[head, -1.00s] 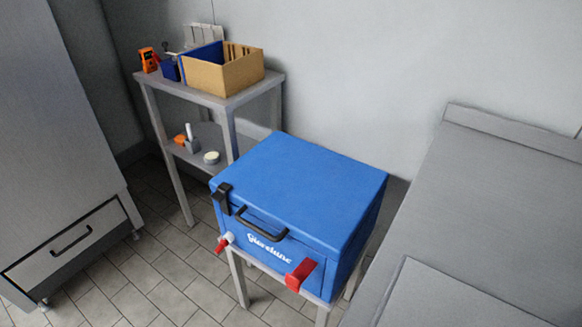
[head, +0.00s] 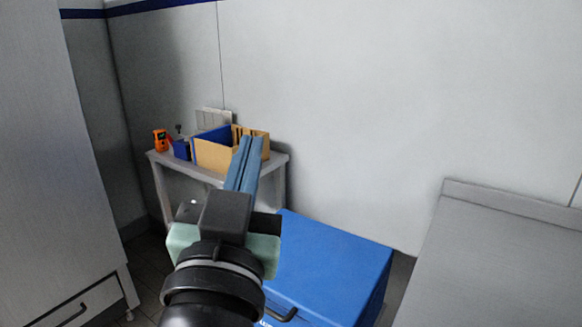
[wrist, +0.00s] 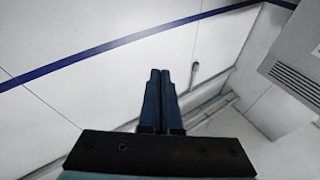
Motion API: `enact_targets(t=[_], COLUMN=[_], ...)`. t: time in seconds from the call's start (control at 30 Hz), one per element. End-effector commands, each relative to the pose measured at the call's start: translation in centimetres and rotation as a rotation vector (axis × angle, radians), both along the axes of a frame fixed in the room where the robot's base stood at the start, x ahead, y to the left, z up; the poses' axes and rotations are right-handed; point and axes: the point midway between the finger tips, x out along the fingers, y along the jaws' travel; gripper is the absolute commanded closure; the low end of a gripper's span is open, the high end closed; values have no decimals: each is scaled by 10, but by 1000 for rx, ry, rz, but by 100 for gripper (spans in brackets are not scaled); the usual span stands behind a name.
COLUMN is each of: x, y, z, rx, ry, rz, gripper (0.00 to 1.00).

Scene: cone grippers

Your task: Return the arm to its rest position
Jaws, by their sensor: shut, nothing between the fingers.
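My gripper (head: 246,160) is raised in the middle of the head view, its blue fingers pointing up and away. The fingers are together and hold nothing. It also shows in the wrist view (wrist: 157,78), with its closed fingers in front of a white wall with a blue stripe. My gripper and wrist hide part of the small table and part of the blue box in the head view.
A blue box (head: 335,262) with a dark handle stands below my gripper. A small grey table (head: 277,160) behind holds a cardboard box (head: 212,155) and an orange device (head: 160,141). A grey cabinet (head: 55,190) is at left, a grey counter (head: 490,255) at right.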

Motion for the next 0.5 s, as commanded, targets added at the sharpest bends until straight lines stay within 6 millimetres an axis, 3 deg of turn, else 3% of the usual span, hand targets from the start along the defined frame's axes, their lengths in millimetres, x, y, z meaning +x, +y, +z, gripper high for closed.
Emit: enact_targets(t=[0.03, 0.1, 0.23, 0.3, 0.5], x=[-15, -40, -104, -97, -96], y=[-13, -27, -49, -45, -44], z=[39, 85, 158, 194, 254], rx=[-20, -60, -139, -139, -138], ry=[-108, -246, -516, -493, -486], rz=[2, 2, -26, -17, -15], gripper=[100, 100, 100, 100, 100])
